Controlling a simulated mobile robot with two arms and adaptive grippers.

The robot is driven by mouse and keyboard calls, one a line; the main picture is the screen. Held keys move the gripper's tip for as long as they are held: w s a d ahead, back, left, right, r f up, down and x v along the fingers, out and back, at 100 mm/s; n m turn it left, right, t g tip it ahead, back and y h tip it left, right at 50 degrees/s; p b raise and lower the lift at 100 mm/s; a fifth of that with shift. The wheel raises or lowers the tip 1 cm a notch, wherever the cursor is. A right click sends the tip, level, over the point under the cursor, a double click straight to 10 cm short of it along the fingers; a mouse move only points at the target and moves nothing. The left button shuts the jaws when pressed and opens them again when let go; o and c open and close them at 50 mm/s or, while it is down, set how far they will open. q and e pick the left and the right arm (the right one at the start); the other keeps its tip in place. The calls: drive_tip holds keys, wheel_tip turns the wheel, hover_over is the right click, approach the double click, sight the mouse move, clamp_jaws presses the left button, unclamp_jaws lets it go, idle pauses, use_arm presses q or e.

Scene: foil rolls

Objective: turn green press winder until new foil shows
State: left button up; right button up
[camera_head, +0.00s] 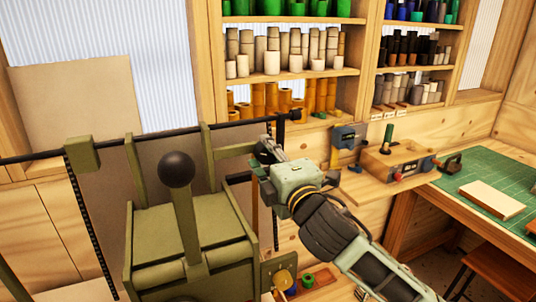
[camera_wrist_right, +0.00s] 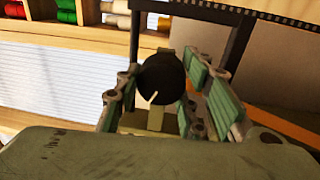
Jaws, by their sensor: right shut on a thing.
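The olive green press (camera_head: 190,228) stands at the left of the head view, with a lever topped by a black ball (camera_head: 176,168). My right gripper (camera_head: 264,152) is at the right end of the press's upper bar. In the wrist view, the green-padded fingers of this gripper (camera_wrist_right: 168,92) are shut on the winder's round black knob (camera_wrist_right: 160,77), which has a white line on its face. The knob is mostly hidden by the gripper in the head view. A brownish sheet (camera_head: 100,190) hangs behind the press, with dark perforated strips along its sides. My left gripper is not in view.
Shelves of foil rolls (camera_head: 270,62) stand at the back. A wooden ledge with small tools (camera_head: 395,160) is right of my right gripper. A green mat (camera_head: 500,170) lies on a table at the far right. Small coloured pieces (camera_head: 307,280) sit below the press's right side.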

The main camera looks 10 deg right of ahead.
drive_tip(key=shift+r+m, duration=0.1)
drive_tip(key=shift+m, duration=0.5)
drive_tip(key=shift+r, duration=0.1)
drive_tip(key=o, duration=1.1)
drive_tip(key=v, duration=1.2)
drive_tip(key=shift+a, duration=0.15)
